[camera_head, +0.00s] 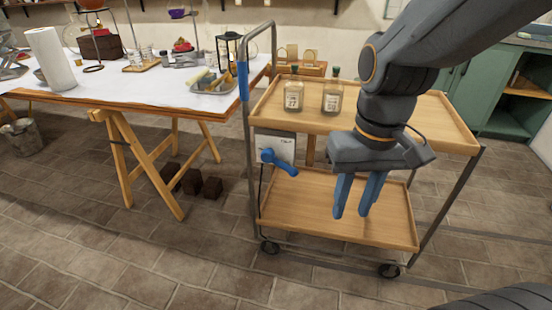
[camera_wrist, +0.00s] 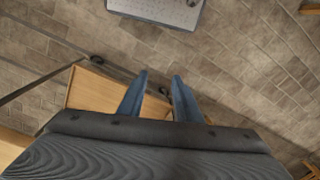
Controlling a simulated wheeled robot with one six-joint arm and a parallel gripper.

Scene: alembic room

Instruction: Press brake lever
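A blue lever (camera_head: 280,161) is mounted on a pale box (camera_head: 274,146) at the left end of a wheeled cart, just below its upper shelf. The lever's arm points right and slightly down. My gripper (camera_head: 353,213) hangs in front of the cart, to the right of the lever and apart from it, with its blue fingers pointing down. In the wrist view my gripper (camera_wrist: 160,76) shows a clear gap between the fingers and nothing held. I cannot make out the lever in the wrist view.
The cart's upper shelf (camera_head: 410,115) holds two labelled bottles (camera_head: 293,95) (camera_head: 332,96); its lower shelf (camera_head: 310,210) is empty. A handle post (camera_head: 243,80) rises at its left. A cloth-covered trestle table (camera_head: 130,85) stands left. Dark blocks (camera_head: 212,187) lie on the floor. Open floor lies in front.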

